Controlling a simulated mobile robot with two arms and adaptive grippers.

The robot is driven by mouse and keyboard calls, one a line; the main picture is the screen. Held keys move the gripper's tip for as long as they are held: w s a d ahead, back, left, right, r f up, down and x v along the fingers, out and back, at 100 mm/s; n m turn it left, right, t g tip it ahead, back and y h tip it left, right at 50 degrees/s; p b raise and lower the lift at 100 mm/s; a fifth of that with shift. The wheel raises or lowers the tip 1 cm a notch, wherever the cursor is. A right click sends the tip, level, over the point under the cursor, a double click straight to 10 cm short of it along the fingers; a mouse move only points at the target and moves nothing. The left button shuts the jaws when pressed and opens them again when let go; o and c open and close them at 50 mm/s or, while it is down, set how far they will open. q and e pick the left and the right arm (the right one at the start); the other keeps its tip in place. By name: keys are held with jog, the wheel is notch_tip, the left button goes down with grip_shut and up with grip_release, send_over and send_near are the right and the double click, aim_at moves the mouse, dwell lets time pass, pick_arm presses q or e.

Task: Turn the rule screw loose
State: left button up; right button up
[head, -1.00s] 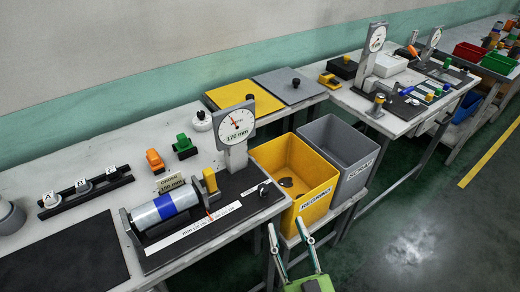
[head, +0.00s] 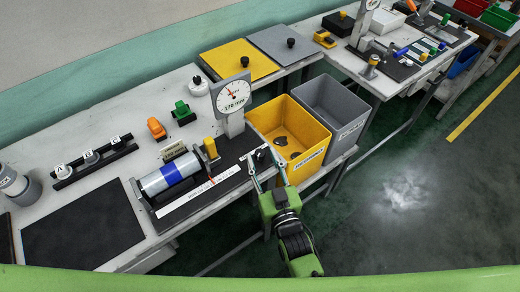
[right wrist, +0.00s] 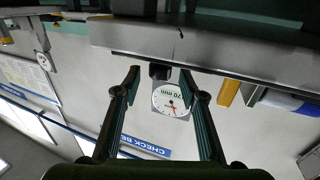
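The rule screw, a small black knob (head: 264,157), stands at the right front end of the dark winder board (head: 232,160). My right gripper (head: 266,165) reaches up from the front with its two fingers apart, one on each side of the knob. In the right wrist view the open fingers (right wrist: 160,74) flank the dark knob (right wrist: 160,71), with gaps visible; contact cannot be told. The white rule (head: 190,209) lies along the board's front, with a yellow-topped stop (head: 211,148) beside the silver and blue roll (head: 168,176). My left gripper is not in view.
A dial gauge (head: 232,96) marked 170 mm stands behind the knob. A yellow bin (head: 319,158) and a grey bin (head: 358,118) stand close right of my gripper. Orange (head: 156,128) and green (head: 182,113) pieces lie on the table behind.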

jog(key=shift+x, duration=1.45)
grip_shut()
